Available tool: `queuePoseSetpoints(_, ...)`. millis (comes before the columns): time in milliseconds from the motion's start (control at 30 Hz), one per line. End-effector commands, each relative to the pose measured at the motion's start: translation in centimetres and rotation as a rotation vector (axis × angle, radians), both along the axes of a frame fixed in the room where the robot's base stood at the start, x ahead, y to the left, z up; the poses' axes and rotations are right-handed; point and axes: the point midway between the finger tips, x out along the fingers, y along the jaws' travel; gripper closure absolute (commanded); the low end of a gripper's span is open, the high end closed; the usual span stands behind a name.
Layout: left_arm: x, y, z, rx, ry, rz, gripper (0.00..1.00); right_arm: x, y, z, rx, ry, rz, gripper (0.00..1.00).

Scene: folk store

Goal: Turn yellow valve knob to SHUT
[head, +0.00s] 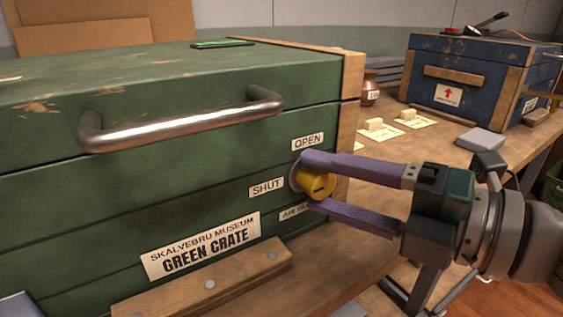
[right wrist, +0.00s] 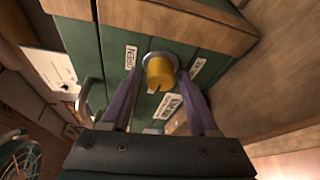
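The yellow valve knob (head: 318,183) is on the front of the green crate (head: 200,185), near its right edge. The OPEN label (head: 307,141) is above the knob and the SHUT label (head: 266,188) is to its left. A dark mark shows on the knob's face; I cannot tell which label it points at. My right gripper (head: 311,180) has its purple fingers apart, one above and one below the knob. In the right wrist view the knob (right wrist: 160,72) lies between the fingertips; I cannot tell if they touch it. My left gripper is not in view.
A metal handle (head: 185,124) sticks out from the crate front, left of the knob. A wooden strip (head: 205,284) runs along its bottom. A blue crate (head: 480,75), a grey box (head: 481,139) and a small brown jar (head: 370,90) stand on the bench to the right.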

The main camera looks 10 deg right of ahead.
Motion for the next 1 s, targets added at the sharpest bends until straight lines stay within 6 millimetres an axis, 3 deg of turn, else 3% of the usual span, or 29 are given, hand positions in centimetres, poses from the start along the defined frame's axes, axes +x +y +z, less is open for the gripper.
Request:
queuePoseSetpoints(100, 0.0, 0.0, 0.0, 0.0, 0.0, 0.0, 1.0, 0.0, 0.0, 0.0, 0.001, 0.001, 0.0, 0.28)
queuePoseSetpoints(433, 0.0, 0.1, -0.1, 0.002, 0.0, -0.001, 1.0, -0.5, -0.5, -0.1, 0.001, 0.003, -0.002, 0.28)
queuePoseSetpoints(1000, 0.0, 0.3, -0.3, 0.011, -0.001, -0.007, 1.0, -6.8, -6.1, 0.7, 0.002, 0.004, -0.001, 0.28)
